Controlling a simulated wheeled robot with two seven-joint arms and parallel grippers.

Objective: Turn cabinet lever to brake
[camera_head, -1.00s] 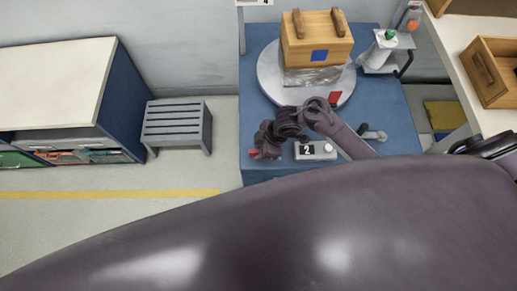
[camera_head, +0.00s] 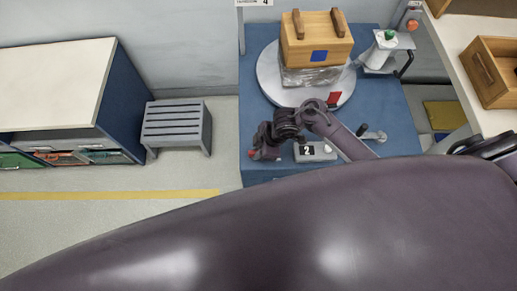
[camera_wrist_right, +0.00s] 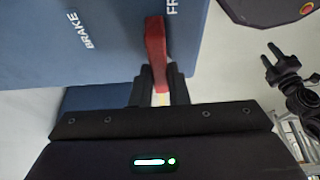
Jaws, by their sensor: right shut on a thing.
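The red cabinet lever (camera_wrist_right: 155,45) shows in the right wrist view on the blue cabinet face (camera_wrist_right: 60,60). It stands between the white words BRAKE (camera_wrist_right: 80,30) and FR..., the second cut off by the frame edge, and sits nearer FR.... My right gripper (camera_wrist_right: 158,88) is shut on the lever's near end. In the head view, my right gripper (camera_head: 265,148) is at the front left edge of the blue cabinet (camera_head: 390,115), and little of the lever shows. A dark jointed part with prongs, perhaps my left gripper (camera_wrist_right: 272,62), shows at the right of the wrist view.
On the cabinet are a round turntable (camera_head: 265,80) with a wrapped wooden box (camera_head: 317,45), a grey block marked 2 (camera_head: 325,152) and a small crank (camera_head: 375,135). A slatted stool (camera_head: 175,122) stands to the left. Open floor lies in front of it.

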